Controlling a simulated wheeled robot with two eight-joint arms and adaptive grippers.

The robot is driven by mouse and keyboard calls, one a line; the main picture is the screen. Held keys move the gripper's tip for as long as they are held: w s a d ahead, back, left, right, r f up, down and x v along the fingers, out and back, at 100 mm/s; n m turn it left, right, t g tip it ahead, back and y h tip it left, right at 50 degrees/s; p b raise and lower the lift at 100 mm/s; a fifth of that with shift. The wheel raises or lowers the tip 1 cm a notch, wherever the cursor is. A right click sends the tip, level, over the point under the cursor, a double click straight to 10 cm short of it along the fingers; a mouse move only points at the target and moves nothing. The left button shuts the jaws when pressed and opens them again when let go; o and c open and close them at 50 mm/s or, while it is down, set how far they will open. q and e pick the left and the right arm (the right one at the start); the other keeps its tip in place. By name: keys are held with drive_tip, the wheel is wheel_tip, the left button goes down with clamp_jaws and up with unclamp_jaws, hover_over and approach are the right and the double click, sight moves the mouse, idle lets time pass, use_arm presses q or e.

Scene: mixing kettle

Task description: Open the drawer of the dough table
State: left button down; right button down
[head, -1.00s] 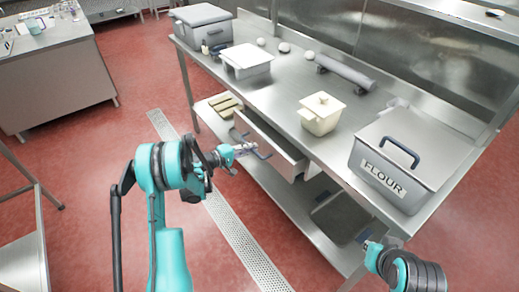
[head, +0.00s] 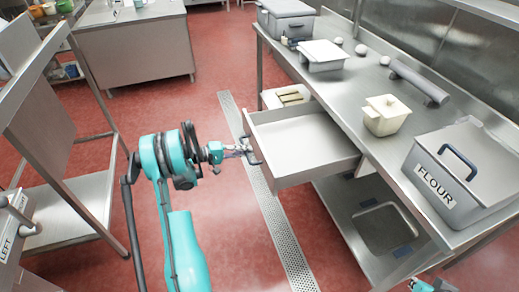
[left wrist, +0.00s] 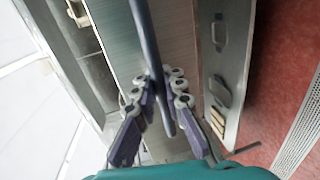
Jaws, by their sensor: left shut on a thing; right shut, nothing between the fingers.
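The dough table (head: 345,105) is a long steel table on the right. Its drawer (head: 290,137) stands well out from under the worktop, and the part of its inside that shows is bare. My left gripper (head: 246,154) is at the drawer front, shut on the dark drawer handle (head: 254,149). In the left wrist view the handle (left wrist: 150,45) runs between the fingers of my left gripper (left wrist: 162,92). My right gripper (head: 424,287) shows only in part at the bottom edge, away from the drawer.
The worktop holds a FLOUR bin (head: 462,178), a cream pot (head: 384,115), a rolling pin (head: 418,82) and a grey bin (head: 287,20). A lower shelf (head: 370,245) lies under the drawer. A steel rack (head: 75,205) stands left of my left arm.

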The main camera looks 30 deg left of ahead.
use_arm(q)
drive_tip(key=shift+v, duration=0.8)
drive_tip(key=shift+f, duration=0.15)
drive_tip(key=c, duration=1.6)
unclamp_jaws()
drive_tip(key=shift+o, duration=0.2)
drive_tip(key=shift+s, duration=0.1)
drive_tip(key=v, duration=1.1)
drive_tip(key=shift+s+a, duration=0.3)
